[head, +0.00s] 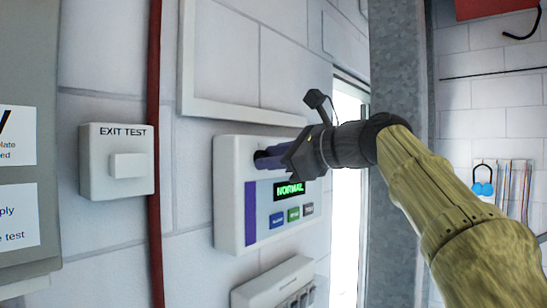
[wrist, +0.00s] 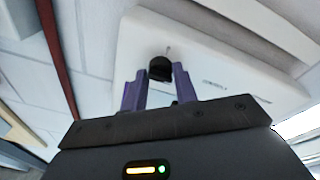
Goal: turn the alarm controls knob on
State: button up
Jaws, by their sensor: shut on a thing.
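The alarm control panel (head: 229,190) is a white box on the wall with a purple stripe, a green display reading "NORMAL" and a row of small buttons. My gripper (head: 262,158) reaches its upper part from the right. In the wrist view the black knob (wrist: 160,68) sits between the two purple fingers of my gripper (wrist: 159,82), which are shut on it. In the head view the knob is hidden behind my fingers.
An "EXIT TEST" box (head: 117,162) and a red vertical pipe (head: 154,150) are left of the panel. Another white unit (head: 274,285) is mounted below it. A grey metal post (head: 397,60) stands to the right, beside a bright opening.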

jog(key=shift+r, duration=0.1)
jog(key=o, duration=0.9)
jog(key=shift+o, duration=0.2)
jog(key=shift+d, duration=0.1)
jog(key=b+v, duration=0.3)
jog(key=v, duration=1.4)
jog(key=shift+s+b, duration=0.15)
jog(key=shift+b, duration=0.25)
jog(key=shift+d, duration=0.1)
